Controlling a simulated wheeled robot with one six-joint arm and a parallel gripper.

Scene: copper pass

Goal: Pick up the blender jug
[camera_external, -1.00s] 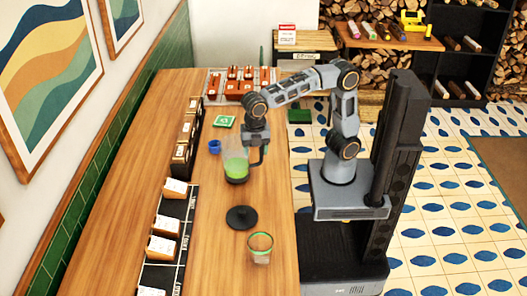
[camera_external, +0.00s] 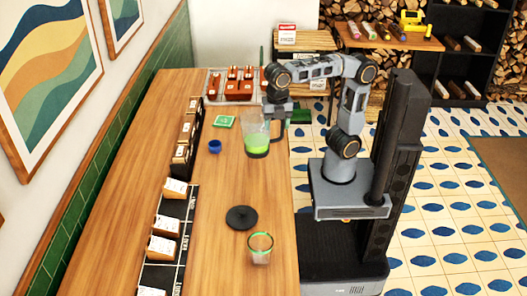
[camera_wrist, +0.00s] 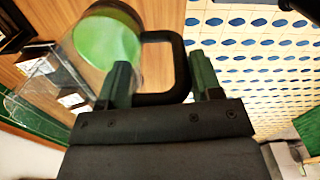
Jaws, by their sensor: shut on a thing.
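The blender jug (camera_external: 256,138) is clear with green contents at the bottom and a black handle on its right side. My gripper (camera_external: 279,113) is shut on the handle and holds the jug up above the wooden counter (camera_external: 223,178). In the wrist view my gripper (camera_wrist: 160,88) has its two fingers at the black handle (camera_wrist: 180,62), and the green contents of the jug (camera_wrist: 105,42) show to the left. The jug looks slightly tilted. The exact contact of the fingers on the handle is partly hidden.
A black round disc (camera_external: 241,217) and a glass with a green rim (camera_external: 260,250) stand on the near counter. A tray of orange-brown blocks (camera_external: 212,84) is at the far end.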

